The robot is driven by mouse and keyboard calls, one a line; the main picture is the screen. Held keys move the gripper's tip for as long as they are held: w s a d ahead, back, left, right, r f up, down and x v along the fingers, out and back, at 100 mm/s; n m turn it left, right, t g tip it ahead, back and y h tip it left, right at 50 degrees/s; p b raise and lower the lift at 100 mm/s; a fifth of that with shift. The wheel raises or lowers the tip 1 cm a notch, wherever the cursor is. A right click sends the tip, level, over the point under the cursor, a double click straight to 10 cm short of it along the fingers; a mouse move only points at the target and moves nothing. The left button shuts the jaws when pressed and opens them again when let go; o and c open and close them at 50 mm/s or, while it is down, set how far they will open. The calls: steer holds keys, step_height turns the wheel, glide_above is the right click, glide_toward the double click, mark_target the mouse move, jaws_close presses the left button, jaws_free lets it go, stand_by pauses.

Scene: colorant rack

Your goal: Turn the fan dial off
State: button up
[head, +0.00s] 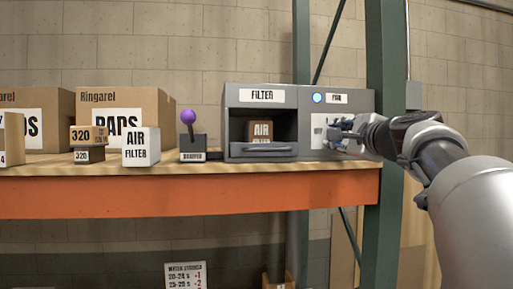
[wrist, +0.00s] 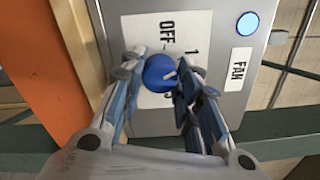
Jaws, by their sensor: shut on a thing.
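The fan dial (wrist: 158,70) is a round blue knob on a white plate marked OFF and 1, seen in the wrist view. My gripper (wrist: 160,80) has its fingers on both sides of the knob and is shut on it. A short pale mark shows on the knob, but I cannot tell which setting it points to. In the head view my gripper (head: 336,128) is at the front of the grey unit (head: 365,100), hiding the dial; part of its white plate (head: 318,131) shows. The round light (wrist: 247,23) beside the FAN label is lit blue.
The unit's FILTER bay (head: 261,97) holds a brown air filter box (head: 260,129). To its left on the shelf (head: 190,168) stand a purple-knobbed lever (head: 188,117), a white air filter box (head: 141,147) and cardboard boxes (head: 125,110). A green post (head: 386,60) stands by my arm.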

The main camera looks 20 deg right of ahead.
steer(key=n+b, duration=0.5)
steer(key=n, duration=0.4)
steer(key=shift+f+n+b, duration=0.15)
steer(key=shift+n+b, duration=0.15)
steer(key=shift+b, duration=0.05)
stand_by(0.4)
steer(key=o, duration=1.1)
steer(key=shift+s, duration=0.15)
steer(key=v, duration=1.1)
steer(key=shift+s, duration=0.4)
